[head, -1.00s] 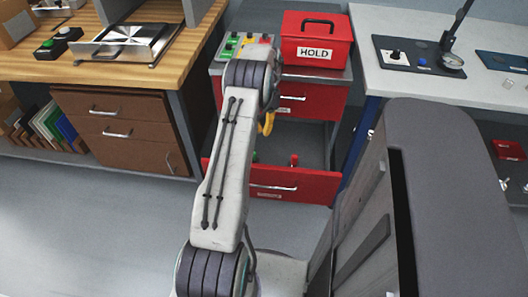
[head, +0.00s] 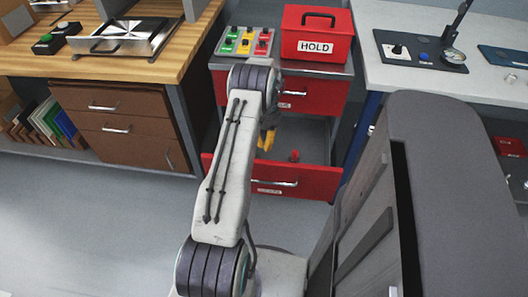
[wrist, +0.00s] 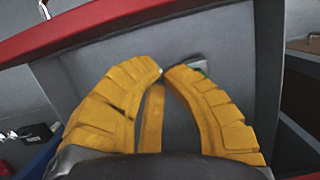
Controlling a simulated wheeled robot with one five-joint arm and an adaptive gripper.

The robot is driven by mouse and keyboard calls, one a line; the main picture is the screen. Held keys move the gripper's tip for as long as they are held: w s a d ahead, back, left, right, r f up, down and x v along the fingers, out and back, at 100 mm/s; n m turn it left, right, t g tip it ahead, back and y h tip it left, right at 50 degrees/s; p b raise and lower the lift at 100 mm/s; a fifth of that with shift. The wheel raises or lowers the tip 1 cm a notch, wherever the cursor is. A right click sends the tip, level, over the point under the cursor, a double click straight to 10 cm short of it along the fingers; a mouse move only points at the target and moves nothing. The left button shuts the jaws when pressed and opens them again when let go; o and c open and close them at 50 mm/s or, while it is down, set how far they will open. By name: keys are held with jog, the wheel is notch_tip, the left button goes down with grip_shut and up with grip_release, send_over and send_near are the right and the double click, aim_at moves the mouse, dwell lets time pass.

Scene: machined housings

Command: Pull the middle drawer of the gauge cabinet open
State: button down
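The red gauge cabinet (head: 310,87) stands ahead, with an upper drawer shut. Below it a red-fronted drawer (head: 315,183) stands pulled out, with a bar handle (head: 275,182) and a label on its front. Any drawer lower down is hidden behind this front. My gripper (head: 265,141) is over the open drawer, behind its front and apart from the handle. In the wrist view my yellow fingers (wrist: 162,73) curl in until their tips nearly meet, with nothing seen held. The red drawer edge (wrist: 130,22) runs across the top there, with the grey drawer inside below it.
A red HOLD box (head: 318,47) and a panel of coloured switches (head: 247,41) stand on the cabinet. A wooden bench (head: 185,60) is at left and a light bench (head: 420,18) at right. A small red item (head: 294,156) shows in the open drawer. The floor at left is clear.

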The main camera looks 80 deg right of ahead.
jog(key=shift+s+a+r, duration=0.1)
jog(key=shift+a+r, duration=0.05)
jog(key=shift+a, duration=0.7)
jog(key=shift+s+a+r, duration=0.1)
jog(key=shift+a, duration=0.75)
jog(key=shift+a, duration=0.1)
